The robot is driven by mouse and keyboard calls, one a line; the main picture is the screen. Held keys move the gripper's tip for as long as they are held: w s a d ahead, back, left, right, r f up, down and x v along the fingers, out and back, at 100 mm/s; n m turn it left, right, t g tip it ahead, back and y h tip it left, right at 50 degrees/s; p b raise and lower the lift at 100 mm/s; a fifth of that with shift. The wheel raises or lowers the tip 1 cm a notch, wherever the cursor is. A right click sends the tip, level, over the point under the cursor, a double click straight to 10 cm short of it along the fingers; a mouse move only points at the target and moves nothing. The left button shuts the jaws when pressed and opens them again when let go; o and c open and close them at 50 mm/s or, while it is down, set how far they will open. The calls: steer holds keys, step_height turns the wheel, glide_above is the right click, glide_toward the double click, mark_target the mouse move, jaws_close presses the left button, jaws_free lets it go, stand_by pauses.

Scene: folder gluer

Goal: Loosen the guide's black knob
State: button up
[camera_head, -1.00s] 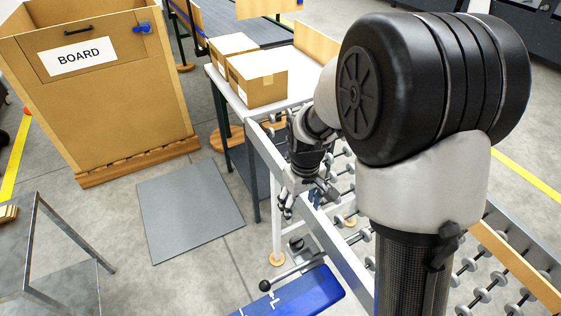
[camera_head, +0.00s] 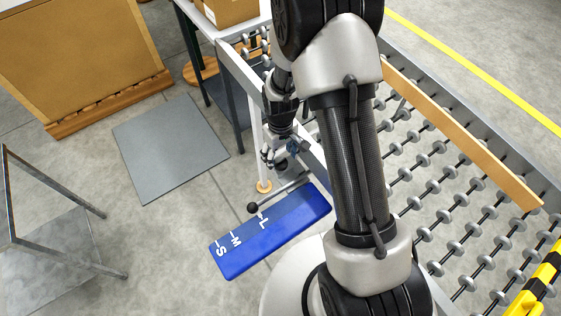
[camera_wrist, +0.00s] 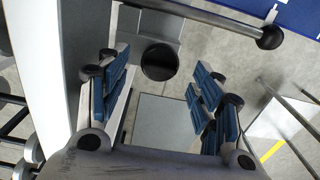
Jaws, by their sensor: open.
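The round black knob (camera_wrist: 160,62) shows in the wrist view on a grey metal block (camera_wrist: 152,25), between and beyond my fingertips. My gripper (camera_wrist: 158,80) is open, with blue-padded fingers on either side of the knob's line; no contact shows. In the head view my gripper (camera_head: 274,156) hangs beside the conveyor's near rail, and I cannot make out the knob there. The guide's metal rod (camera_head: 280,195) ends in a black ball (camera_head: 252,207) above a blue plate (camera_head: 272,232) marked S, M and L. The ball also shows in the wrist view (camera_wrist: 270,38).
The roller conveyor (camera_head: 450,175) with a wooden side strip (camera_head: 455,130) lies to the right. A grey mat (camera_head: 170,147) is on the floor at left. A metal-framed stand (camera_head: 60,240) is at the lower left. A cardboard box (camera_head: 228,10) sits on a table.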

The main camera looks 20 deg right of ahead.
mark_target(280, 163)
steer(key=shift+f+b, duration=0.3)
steer(key=shift+f, duration=1.05)
steer(key=shift+c, duration=0.2)
steer(key=c, duration=1.1)
steer(key=shift+o, duration=0.2)
